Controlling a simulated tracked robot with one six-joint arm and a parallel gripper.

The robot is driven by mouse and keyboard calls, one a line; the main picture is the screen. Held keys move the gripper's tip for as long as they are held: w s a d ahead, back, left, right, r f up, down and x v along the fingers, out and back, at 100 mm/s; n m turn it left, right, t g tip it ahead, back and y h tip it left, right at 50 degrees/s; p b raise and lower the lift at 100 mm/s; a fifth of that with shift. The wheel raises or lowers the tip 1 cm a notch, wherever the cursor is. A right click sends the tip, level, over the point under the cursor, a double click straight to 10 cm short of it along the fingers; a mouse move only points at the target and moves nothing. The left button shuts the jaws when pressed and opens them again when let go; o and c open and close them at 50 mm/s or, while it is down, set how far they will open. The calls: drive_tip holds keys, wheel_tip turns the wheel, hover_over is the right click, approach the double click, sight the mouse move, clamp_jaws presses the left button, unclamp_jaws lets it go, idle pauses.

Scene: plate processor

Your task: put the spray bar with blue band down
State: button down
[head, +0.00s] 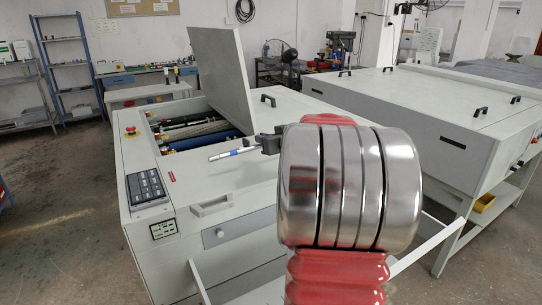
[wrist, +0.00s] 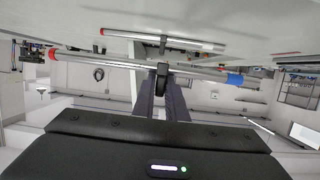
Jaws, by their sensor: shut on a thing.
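The spray bar with blue band (head: 222,156) is a thin silvery bar held just over the light grey machine top in the head view. In the wrist view the spray bar (wrist: 110,62) runs across the picture, with a red end at left and the blue band towards the right. My gripper (wrist: 162,76) is shut on its middle. I cannot tell whether the bar touches the surface. In the head view my arm hides its right part.
The plate processor (head: 245,190) has a raised lid (head: 222,70) and an open bay with rollers (head: 195,128). A second silvery bar shape with a red end (wrist: 190,44) shows in the wrist view; it may be a reflection. A second long machine (head: 430,115) stands right.

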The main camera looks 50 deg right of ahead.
sight(265, 167)
drive_tip(key=shift+f, duration=1.6)
drive_tip(key=shift+f, duration=0.1)
drive_tip(key=shift+f, duration=1.8)
drive_tip(key=c, duration=1.8)
unclamp_jaws()
drive_tip(key=shift+f, duration=0.1)
drive_tip(key=shift+o, duration=0.2)
